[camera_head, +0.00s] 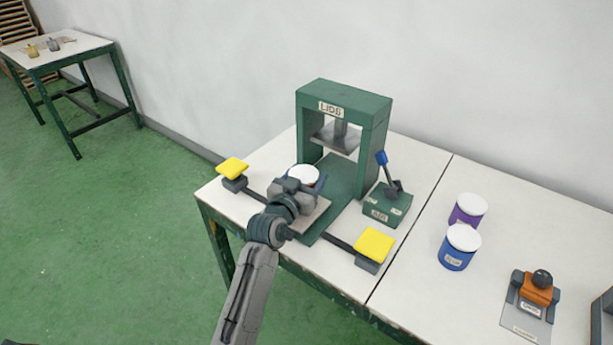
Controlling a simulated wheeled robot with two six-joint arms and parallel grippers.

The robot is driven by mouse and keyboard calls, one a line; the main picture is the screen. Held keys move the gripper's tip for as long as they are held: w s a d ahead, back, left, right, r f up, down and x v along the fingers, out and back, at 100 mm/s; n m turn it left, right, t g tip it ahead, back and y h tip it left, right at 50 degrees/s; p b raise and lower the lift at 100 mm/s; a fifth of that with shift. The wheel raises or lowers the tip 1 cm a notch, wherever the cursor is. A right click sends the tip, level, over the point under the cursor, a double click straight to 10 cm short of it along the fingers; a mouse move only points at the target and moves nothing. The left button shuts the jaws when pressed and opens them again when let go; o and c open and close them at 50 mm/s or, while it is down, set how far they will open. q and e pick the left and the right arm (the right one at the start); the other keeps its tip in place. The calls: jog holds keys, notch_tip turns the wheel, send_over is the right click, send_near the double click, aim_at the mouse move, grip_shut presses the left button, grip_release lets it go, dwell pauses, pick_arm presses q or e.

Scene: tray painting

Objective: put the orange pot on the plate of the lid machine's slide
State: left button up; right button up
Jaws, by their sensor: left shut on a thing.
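The green lid machine (378,130), marked LIDS, stands on the white table with its press head under the arch. Its slide runs out toward the front, and a pale grey plate (318,214) shows at the slide's front end. My left gripper (304,183) is over this plate, shut on a pot with a round white top (303,174). The gripper and wrist hide the pot's side, so I see no orange on it. I cannot tell whether the pot touches the plate or is just above it. My right gripper is out of view.
Yellow pads (374,245) (232,167) flank the slide on dark bars. A green lever box (388,204) stands right of the machine. Purple (468,209) and blue (459,247) pots and an orange-and-grey device (537,290) stand farther right. A small table (70,50) is far left.

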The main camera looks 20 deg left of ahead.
pick_arm(q)
jog(key=shift+f, duration=0.25)
jog(key=o, duration=1.3)
jog(key=shift+f, duration=0.15)
jog(key=shift+o, duration=0.2)
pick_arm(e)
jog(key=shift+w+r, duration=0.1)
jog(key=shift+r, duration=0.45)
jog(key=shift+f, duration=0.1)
pick_arm(q)
jog(key=shift+r+p, duration=0.4)
jog(key=shift+r, duration=0.4)
jog(key=s+a+b, duration=0.1)
jog(key=s, duration=1.1)
jog(key=shift+a, duration=0.4)
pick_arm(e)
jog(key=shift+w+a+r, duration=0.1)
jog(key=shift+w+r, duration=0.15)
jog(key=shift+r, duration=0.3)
pick_arm(q)
jog(key=shift+f, duration=0.1)
